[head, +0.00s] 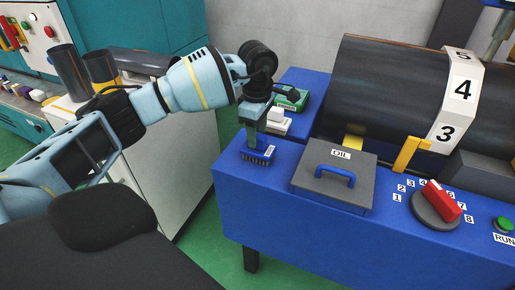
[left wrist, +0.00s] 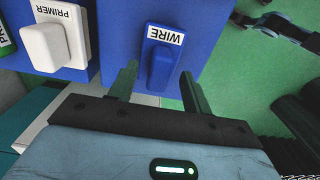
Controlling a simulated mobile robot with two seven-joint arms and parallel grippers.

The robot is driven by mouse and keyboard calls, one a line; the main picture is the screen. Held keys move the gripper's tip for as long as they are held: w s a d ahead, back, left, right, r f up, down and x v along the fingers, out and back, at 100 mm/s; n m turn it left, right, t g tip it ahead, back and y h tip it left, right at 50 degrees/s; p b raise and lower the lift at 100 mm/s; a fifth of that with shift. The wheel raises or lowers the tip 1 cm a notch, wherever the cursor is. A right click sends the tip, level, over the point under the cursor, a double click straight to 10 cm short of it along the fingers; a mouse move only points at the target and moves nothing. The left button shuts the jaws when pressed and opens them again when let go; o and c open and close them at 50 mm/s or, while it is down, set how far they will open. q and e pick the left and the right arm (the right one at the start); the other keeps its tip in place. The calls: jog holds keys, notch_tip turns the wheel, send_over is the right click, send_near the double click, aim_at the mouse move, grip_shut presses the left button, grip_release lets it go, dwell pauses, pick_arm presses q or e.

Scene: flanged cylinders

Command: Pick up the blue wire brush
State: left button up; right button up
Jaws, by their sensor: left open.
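The blue wire brush (head: 260,155) sits at the left end of the blue bench top, close to its edge. In the left wrist view the brush (left wrist: 160,68) shows its raised blue handle and a white WIRE label. My left gripper (head: 256,138) points down right above the brush. In the left wrist view its two fingers (left wrist: 158,82) are apart, one toward each side of the brush handle, with no clear contact. The brush's underside is partly hidden. My right gripper is in neither view.
A white PRIMER brush (head: 276,116) and a green brush (head: 291,98) stand behind the wire brush. A grey OIL box (head: 333,190) with a blue handle is to the right. A large dark drum (head: 390,90) and a red dial (head: 441,201) lie farther right.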

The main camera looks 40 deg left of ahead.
pick_arm(q)
jog(key=shift+f, duration=1.2)
jog(key=shift+w, duration=0.1)
jog(key=c, duration=1.1)
grip_shut()
jog(key=shift+r, duration=0.1)
jog(key=shift+r, duration=0.55)
notch_tip(320, 180, up, 2)
jog(key=shift+r, duration=0.25)
jog(key=s+d+r, duration=0.1)
jog(key=s+d, duration=0.9)
jog(key=s, duration=0.2)
jog(key=shift+d+b, duration=0.35)
jog(key=shift+b, duration=0.1)
jog(key=shift+r, duration=0.1)
